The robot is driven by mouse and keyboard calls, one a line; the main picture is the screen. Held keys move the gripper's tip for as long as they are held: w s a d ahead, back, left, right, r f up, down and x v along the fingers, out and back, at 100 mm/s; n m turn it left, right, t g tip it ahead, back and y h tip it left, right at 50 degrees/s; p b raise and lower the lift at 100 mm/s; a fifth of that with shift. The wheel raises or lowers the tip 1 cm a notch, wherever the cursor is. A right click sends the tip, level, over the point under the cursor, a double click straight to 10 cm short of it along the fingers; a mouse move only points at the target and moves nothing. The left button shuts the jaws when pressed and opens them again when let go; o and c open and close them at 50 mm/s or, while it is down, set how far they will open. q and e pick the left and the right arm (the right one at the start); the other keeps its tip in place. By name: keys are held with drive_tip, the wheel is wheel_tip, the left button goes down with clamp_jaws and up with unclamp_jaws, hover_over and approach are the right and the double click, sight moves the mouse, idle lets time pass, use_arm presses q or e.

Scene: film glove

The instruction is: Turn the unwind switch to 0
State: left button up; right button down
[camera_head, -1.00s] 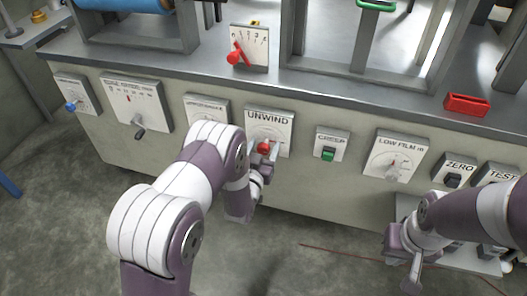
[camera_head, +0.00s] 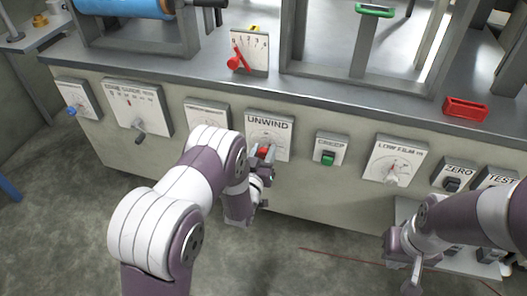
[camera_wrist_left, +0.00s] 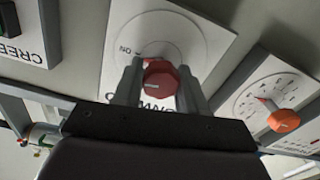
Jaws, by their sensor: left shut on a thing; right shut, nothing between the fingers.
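The UNWIND panel (camera_head: 283,125) is a white plate on the machine front. Its red knob (camera_wrist_left: 160,78) has a pale line on its face and shows in the left wrist view, where the plate appears upside down with an ON mark. My left gripper (camera_wrist_left: 158,90) is shut on the knob, one finger on each side. In the head view the left gripper (camera_head: 263,163) stands at the plate and partly covers the knob and dial, so the setting cannot be read there. My right gripper (camera_head: 407,270) is shut and empty, low at the right.
To the right are the CREEP switch (camera_head: 328,156) with a green button, the LOW FILM dial (camera_head: 392,160) and the ZERO switch (camera_head: 453,183). A red-pointer scale (camera_head: 250,50) and a red tray (camera_head: 466,108) are on the counter. The floor in front is clear.

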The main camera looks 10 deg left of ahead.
use_arm(q)
drive_tip(key=n+p, duration=0.1)
drive_tip(key=n, duration=0.3)
drive_tip(key=shift+a+n, duration=0.1)
drive_tip(key=shift+n, duration=0.2)
drive_tip(key=n, duration=0.3)
drive_tip(key=shift+n+p, duration=0.3)
drive_tip(key=shift+p, duration=0.1)
drive_tip(key=n, duration=0.3)
drive_tip(key=shift+a+n+p, duration=0.1)
drive_tip(key=shift+n+p, duration=0.2)
drive_tip(key=shift+f+n+p, duration=0.1)
drive_tip(key=shift+n+p, duration=0.2)
drive_tip(key=shift+n, duration=1.6)
drive_tip(key=o, duration=1)
drive_tip(key=shift+s, duration=0.1)
